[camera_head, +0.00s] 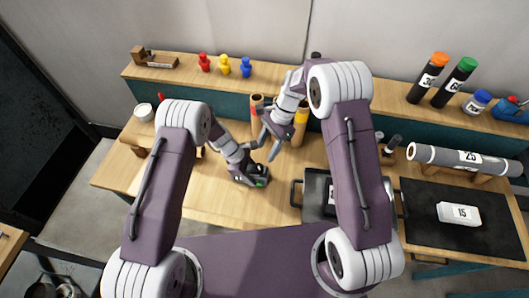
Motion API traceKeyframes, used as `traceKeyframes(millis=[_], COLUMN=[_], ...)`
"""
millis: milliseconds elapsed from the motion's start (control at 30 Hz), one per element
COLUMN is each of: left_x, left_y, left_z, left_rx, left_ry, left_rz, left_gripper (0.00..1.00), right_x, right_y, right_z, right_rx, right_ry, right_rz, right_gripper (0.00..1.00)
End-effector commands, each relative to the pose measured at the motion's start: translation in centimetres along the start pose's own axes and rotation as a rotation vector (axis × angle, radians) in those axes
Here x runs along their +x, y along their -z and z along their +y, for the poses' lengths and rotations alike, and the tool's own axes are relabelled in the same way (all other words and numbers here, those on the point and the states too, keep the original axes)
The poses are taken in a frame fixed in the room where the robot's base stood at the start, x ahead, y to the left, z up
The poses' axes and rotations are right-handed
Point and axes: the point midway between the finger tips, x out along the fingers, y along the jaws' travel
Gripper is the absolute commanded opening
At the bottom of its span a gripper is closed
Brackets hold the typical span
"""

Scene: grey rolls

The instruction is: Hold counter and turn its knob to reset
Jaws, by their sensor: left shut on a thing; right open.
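The counter (262,182) looks like a small dark device with a green spot on its front; it is over the middle of the wooden table (210,196). My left gripper (250,170) is shut on it from the upper left. The fingers and the small size hide much of the counter, and I cannot make out its knob. I cannot tell whether it rests on the table or is held just above it. My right gripper (270,146) is open and empty, above and slightly right of the counter, its fingers pointing down and apart from it.
Orange-brown cylinders (300,124) stand behind my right gripper. A dark tray (316,190) lies to the right of the counter. Farther right are a grey roll (462,159) marked 25 and a white block (459,213) marked 15 on a black mat (490,238). Bare table lies left of the counter.

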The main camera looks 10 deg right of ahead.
Motion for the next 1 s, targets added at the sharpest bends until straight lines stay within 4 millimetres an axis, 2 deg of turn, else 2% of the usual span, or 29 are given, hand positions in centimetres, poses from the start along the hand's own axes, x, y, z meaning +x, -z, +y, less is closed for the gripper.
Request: traceKeyframes(millis=[233,300,367,533,633,767,867,1000], left_x=[0.0,0.0,-0.1,0.0,0.0,0.0,0.0,0.0], left_y=[0.0,0.0,0.0,0.0,0.0,0.0,0.0,0.0], left_z=[0.0,0.0,0.0,0.0,0.0,0.0,0.0,0.0], left_rx=[0.0,0.0,0.0,0.0,0.0,0.0,0.0,0.0], left_ry=[0.0,0.0,0.0,0.0,0.0,0.0,0.0,-0.001], left_rz=[0.0,0.0,0.0,0.0,0.0,0.0,0.0,0.0], left_gripper=[0.0,0.0,0.0,0.0,0.0,0.0,0.0,0.0], right_x=[0.0,0.7,0.9,-1.2,-2.6,-3.7,-3.3,-0.9], right_y=[0.1,0.3,0.1,-0.5,-0.9,-0.8,-0.7,-0.6], right_z=[-0.1,-0.4,0.2,2.5,3.4,3.1,3.1,2.6], right_rx=[0.013,0.106,0.217,0.469,0.502,0.499,0.498,0.498], right_ry=[0.005,0.038,0.072,0.186,0.218,0.244,0.241,0.236], right_rz=[0.003,0.006,0.002,-0.006,-0.011,-0.008,-0.009,-0.008], right_gripper=[0.52,0.52,0.52,0.52,0.52,0.52,0.52,0.52])
